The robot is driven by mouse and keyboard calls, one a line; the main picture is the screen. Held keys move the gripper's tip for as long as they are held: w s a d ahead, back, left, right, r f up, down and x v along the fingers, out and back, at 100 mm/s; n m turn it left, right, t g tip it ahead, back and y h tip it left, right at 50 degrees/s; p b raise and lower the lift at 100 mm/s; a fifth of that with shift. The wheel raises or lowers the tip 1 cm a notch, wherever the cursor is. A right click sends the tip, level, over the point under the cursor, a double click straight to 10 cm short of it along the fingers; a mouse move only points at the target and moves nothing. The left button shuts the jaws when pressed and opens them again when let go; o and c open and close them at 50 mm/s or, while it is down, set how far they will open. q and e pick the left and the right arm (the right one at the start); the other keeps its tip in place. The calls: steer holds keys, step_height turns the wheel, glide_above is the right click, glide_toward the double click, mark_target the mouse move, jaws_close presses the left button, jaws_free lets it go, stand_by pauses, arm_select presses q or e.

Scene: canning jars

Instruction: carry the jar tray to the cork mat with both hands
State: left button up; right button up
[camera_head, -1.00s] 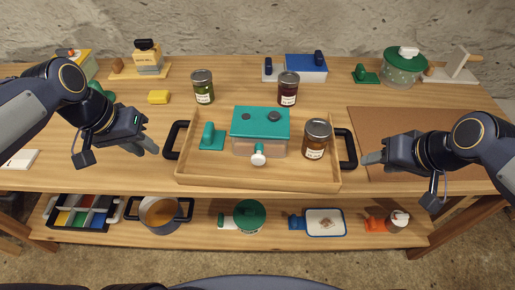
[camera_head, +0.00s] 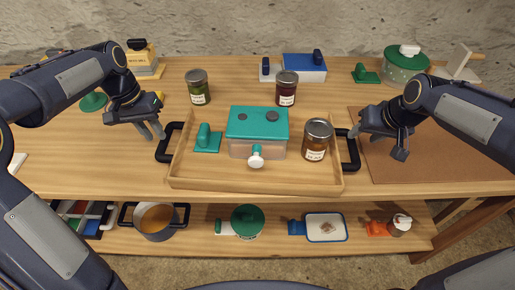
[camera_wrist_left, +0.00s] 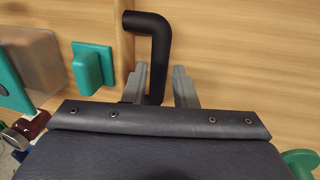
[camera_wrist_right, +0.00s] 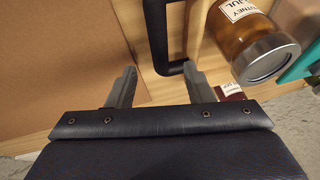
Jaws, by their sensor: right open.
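The wooden jar tray (camera_head: 255,186) lies on the table and holds a teal-lidded box (camera_head: 258,122), a teal block (camera_head: 206,140) and a brown jar (camera_head: 318,140). My left gripper (camera_head: 154,133) is open at the tray's left black handle (camera_head: 168,148); in the left wrist view this handle (camera_wrist_left: 152,50) runs between the parted fingers. My right gripper (camera_head: 355,132) is open at the right black handle (camera_head: 349,156). In the right wrist view this handle (camera_wrist_right: 155,40) lies ahead, in line with the gap between the fingers. The cork mat (camera_head: 430,165) lies bare to the right of the tray.
A green jar (camera_head: 198,88) and a dark red jar (camera_head: 287,88) stand just behind the tray. A green-lidded pot (camera_head: 404,66) stands behind the mat. A lower shelf holds a saucepan (camera_head: 157,220) and other items.

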mark_target(161, 143)
arm_select(q)
steer(key=f, duration=0.2)
steer(key=d+f, duration=0.1)
steer(key=f, duration=0.2)
steer(key=shift+d+f, duration=0.1)
steer(key=shift+f, duration=0.25)
arm_select(e)
steer(key=x, duration=0.5)
steer(key=shift+w+f, duration=0.15)
steer(key=shift+f, duration=0.25)
arm_select(q)
steer(key=c, duration=0.4)
arm_select(e)
steer(key=c, duration=0.4)
arm_select(q)
jaws_close()
arm_select(e)
jaws_close()
arm_select(q)
steer(key=shift+r, duration=0.1)
arm_select(e)
steer(key=shift+r, duration=0.1)
